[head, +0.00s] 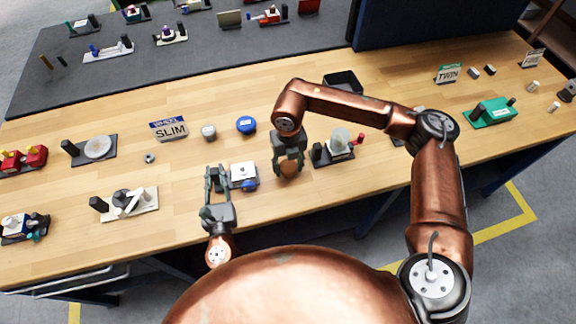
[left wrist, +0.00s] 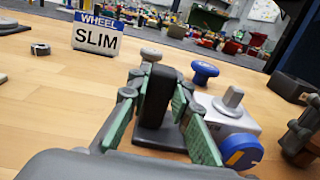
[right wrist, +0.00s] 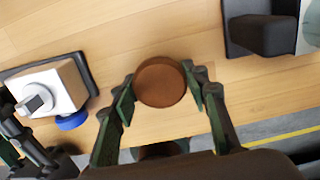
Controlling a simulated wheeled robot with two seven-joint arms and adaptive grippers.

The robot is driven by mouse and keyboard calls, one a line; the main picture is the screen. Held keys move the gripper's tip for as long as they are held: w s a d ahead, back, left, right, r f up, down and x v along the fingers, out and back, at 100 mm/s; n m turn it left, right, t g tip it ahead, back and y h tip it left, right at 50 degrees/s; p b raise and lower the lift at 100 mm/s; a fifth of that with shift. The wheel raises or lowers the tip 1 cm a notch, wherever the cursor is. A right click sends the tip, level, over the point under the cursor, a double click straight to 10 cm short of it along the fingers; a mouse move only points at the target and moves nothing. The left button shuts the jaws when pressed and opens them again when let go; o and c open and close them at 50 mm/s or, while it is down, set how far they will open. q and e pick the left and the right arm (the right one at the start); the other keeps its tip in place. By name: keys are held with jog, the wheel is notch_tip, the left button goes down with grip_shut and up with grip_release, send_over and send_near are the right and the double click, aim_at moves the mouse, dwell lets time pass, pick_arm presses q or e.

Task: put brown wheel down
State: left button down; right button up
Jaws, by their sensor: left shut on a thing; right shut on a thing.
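The brown wheel (right wrist: 160,82) is round and sits between the fingertips of my right gripper (right wrist: 160,95), which is shut on it. In the head view the brown wheel (head: 290,167) shows under my right gripper (head: 289,155), at the table's front part. I cannot tell whether it touches the wood. My left gripper (left wrist: 157,90) is shut on the upright black post (left wrist: 157,97) of a small valve fixture. The fixture's white block (head: 243,171) has a bare pale stem on top and a blue round part (left wrist: 240,151) on its side.
A blue wheel (head: 246,125) and a grey wheel (head: 209,132) lie behind the fixture, near the WHEEL SLIM sign (head: 169,128). Another fixture (head: 336,147) stands just right of my right gripper. Clear wood lies in front of the wheels.

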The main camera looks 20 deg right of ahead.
aim_at(288, 166)
pick_arm(q)
jog(key=shift+f, duration=0.35)
pick_arm(e)
jog(key=shift+f, duration=0.15)
jog(key=o, duration=1.3)
jog(key=shift+c, duration=0.2)
notch_tip(288, 166, up, 12)
pick_arm(q)
jog(key=c, duration=1.7)
grip_release()
jog(key=shift+r, duration=0.25)
